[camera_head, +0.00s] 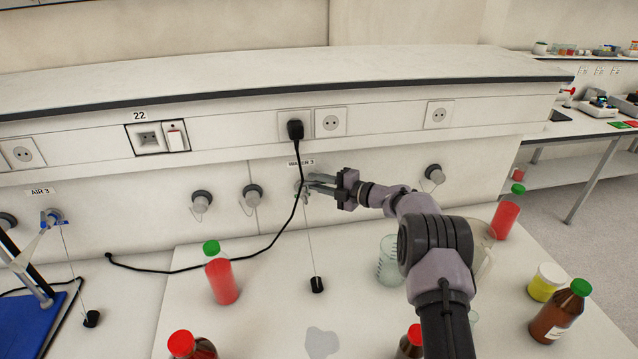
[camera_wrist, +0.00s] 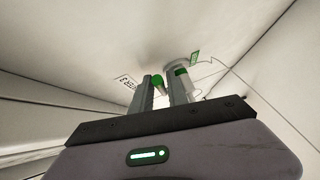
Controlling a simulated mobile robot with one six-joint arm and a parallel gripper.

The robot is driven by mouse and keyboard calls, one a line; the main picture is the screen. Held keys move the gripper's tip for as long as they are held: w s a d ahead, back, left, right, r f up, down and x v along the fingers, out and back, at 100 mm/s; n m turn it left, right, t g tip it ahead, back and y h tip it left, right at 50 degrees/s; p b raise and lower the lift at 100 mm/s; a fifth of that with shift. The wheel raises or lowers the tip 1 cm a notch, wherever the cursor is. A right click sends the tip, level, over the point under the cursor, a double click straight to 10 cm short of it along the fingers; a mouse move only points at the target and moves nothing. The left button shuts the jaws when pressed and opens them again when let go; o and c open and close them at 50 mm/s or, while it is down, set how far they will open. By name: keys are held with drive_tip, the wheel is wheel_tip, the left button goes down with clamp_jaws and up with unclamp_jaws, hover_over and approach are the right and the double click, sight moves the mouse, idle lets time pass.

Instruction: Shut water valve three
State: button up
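The valve marked WATER 3 (camera_head: 301,190) is on the white wall panel, below its label (camera_head: 301,163). In the wrist view its green part (camera_wrist: 158,79) shows between my fingers, and the WATER 3 label (camera_wrist: 127,82) is to the left. My gripper (camera_head: 312,184) reaches in from the right at the valve. Its two fingers stand apart, one on each side of the green part, and I cannot tell whether they touch it. The fingers partly hide the valve in the head view. A thin line runs from it down to a small black piece (camera_head: 317,285) on the bench.
A black cable (camera_head: 262,252) hangs from a plug just left of the valve. Other wall fittings (camera_head: 253,195) are on both sides. A red bottle (camera_head: 221,277), a glass beaker (camera_head: 389,262) and other bottles stand on the bench. A grey wet-looking patch (camera_head: 321,342) lies in front.

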drive_tip(key=p+v, duration=0.2)
drive_tip(key=v, duration=1.5)
drive_tip(key=shift+d, duration=0.2)
drive_tip(key=shift+s, duration=0.1)
drive_tip(key=s+a+r+n+g+h+b, duration=0.35)
drive_tip(key=s+a+n, duration=0.25)
drive_tip(key=s+n, duration=0.5)
drive_tip(key=s+a+r+n+g+h+b, duration=0.25)
drive_tip(key=s+a+n+b, duration=0.3)
drive_tip(key=s+n, duration=0.55)
drive_tip(key=s+d+f+n+t+h+b, duration=0.1)
drive_tip(key=s+f+n+h+b, duration=0.1)
drive_tip(key=s+n, duration=0.7)
drive_tip(key=s+d+f+n+t+h+b, duration=0.1)
drive_tip(key=s+d+f+n+h+b, duration=0.1)
drive_tip(key=s+f+n, duration=0.3)
drive_tip(key=s+n+h, duration=0.1)
drive_tip(key=s+n, duration=0.3)
drive_tip(key=s, duration=0.2)
drive_tip(key=shift+s+d+n+b, duration=0.25)
drive_tip(key=shift+n+b, duration=0.05)
drive_tip(key=shift+b, duration=0.1)
